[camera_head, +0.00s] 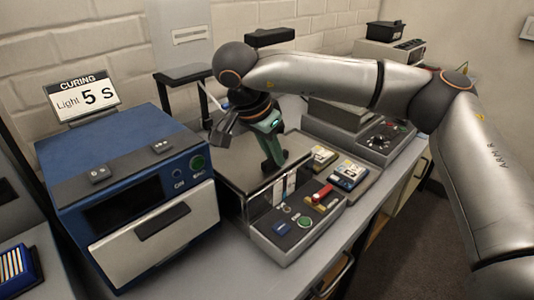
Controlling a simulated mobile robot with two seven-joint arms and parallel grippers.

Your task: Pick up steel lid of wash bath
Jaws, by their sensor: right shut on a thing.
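The steel lid (238,165) is a flat, shiny plate on top of the wash bath (262,202), in the middle of the camera_head view. My right gripper (273,162) reaches down over the lid from above. It is shut on the lid, though the gripper itself hides the exact place of the grip. I cannot tell whether the lid is seated or slightly raised. The bath's front shows pale strips below the lid's edge. My left gripper is not in view.
A blue curing box (130,165) stands close on the left. Another grey device (378,140) stands behind. A narrow bench strip is clear in front.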

